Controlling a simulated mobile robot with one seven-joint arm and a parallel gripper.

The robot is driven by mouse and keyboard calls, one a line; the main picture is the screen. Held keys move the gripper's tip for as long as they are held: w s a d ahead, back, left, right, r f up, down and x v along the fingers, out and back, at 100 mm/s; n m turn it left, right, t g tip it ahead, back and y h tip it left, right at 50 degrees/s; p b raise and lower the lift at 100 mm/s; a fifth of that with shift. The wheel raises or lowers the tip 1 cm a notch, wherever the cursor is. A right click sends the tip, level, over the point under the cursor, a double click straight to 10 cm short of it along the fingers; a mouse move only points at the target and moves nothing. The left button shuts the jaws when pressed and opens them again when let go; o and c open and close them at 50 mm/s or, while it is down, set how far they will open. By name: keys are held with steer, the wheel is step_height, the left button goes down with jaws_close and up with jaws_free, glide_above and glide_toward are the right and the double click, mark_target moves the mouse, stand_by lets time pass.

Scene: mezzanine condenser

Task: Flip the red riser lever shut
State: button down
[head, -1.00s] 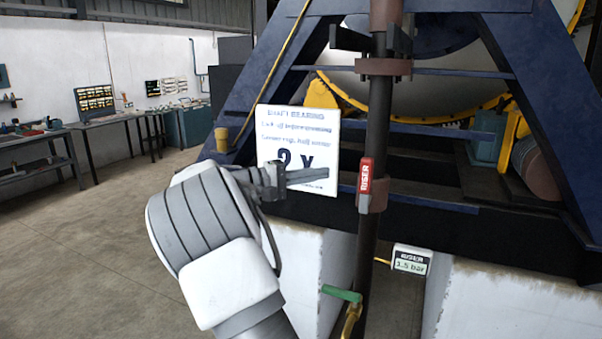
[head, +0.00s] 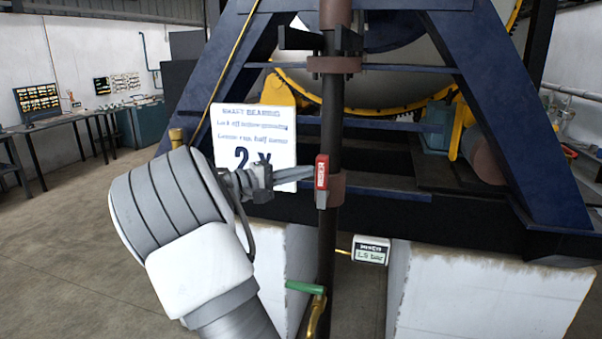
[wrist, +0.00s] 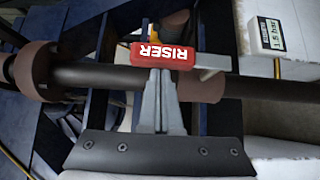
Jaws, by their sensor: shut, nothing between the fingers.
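The red riser lever (head: 321,172), marked RISER, stands upright along the dark vertical pipe (head: 327,240) in the head view. It also shows in the wrist view (wrist: 165,55), lying along the pipe with a pale metal end piece at its right. My gripper (head: 308,173) is shut and empty, its tips at the lever's left side in the head view. In the wrist view the closed fingers (wrist: 160,78) reach the lever's edge near its middle; I cannot tell whether they touch it.
A gauge box (head: 370,250) reading about 1.5 bar sits right of the pipe. A green-handled valve (head: 305,287) is lower on the pipe. A white sign (head: 255,140) hangs behind my gripper. Blue frame legs (head: 510,120) stand around; open floor lies at left.

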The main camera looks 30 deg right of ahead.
steer(key=shift+s+d+r+m+y+b, duration=0.1)
steer(key=shift+s+d+m+y+b, duration=0.1)
steer(key=shift+m+y+b, duration=0.1)
